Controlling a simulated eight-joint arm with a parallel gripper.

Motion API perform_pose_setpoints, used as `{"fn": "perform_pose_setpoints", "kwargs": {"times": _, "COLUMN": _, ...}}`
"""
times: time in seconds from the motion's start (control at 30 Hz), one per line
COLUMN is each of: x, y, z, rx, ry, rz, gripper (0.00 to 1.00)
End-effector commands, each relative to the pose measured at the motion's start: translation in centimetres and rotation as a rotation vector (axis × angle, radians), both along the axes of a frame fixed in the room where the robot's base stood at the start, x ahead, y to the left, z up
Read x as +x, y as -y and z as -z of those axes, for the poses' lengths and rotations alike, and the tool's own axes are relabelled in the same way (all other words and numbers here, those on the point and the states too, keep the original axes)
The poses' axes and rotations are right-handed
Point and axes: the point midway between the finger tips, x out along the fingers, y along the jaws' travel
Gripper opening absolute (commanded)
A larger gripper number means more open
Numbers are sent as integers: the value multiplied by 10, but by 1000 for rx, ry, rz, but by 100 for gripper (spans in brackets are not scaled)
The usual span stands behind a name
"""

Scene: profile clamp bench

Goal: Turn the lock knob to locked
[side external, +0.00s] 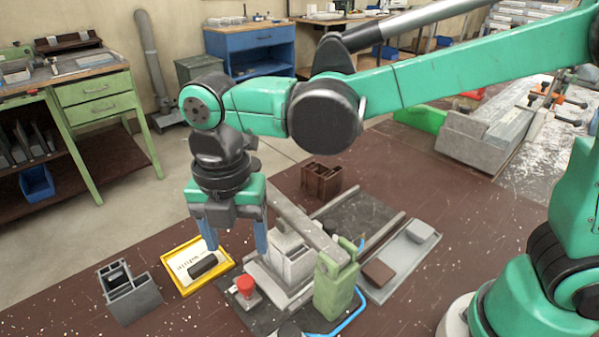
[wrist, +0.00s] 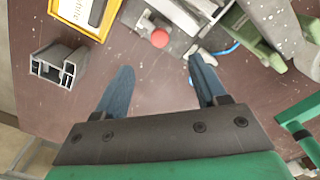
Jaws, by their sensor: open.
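My gripper (side external: 234,236) is open and empty, its two blue fingers pointing down above the front left of the clamp fixture. In the wrist view the open fingers (wrist: 160,68) are apart over bare brown bench. A red round knob (side external: 245,285) sits on a small grey base at the fixture's front left; it also shows in the wrist view (wrist: 160,38), beyond the fingertips. I cannot tell which is the lock knob. The clamp has a grey bar (side external: 305,222) and green block (side external: 335,287).
A yellow-framed tray (side external: 180,291) with a black piece and a grey profile offcut (side external: 130,292) lie left. A grey profile block (side external: 287,258) stands under the bar. A grey tray (side external: 402,270) and blue hose (side external: 350,318) lie right. A brown block (side external: 321,180) stands behind.

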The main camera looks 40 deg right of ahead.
Motion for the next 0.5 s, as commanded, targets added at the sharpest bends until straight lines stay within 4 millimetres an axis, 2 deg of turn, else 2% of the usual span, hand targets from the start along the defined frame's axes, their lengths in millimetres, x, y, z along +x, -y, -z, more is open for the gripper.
{"fn": "perform_pose_setpoints", "kwargs": {"times": 0.1, "x": 0, "y": 0, "z": 20, "rx": 1, "ry": 1, "rz": 2, "gripper": 65}}
{"fn": "perform_pose_setpoints", "kwargs": {"times": 0.27, "x": 1, "y": 0, "z": 34, "rx": 1, "ry": 1, "rz": 3, "gripper": 65}}
{"fn": "perform_pose_setpoints", "kwargs": {"times": 0.5, "x": 1, "y": 0, "z": 63, "rx": 1, "ry": 3, "rz": 4, "gripper": 65}}
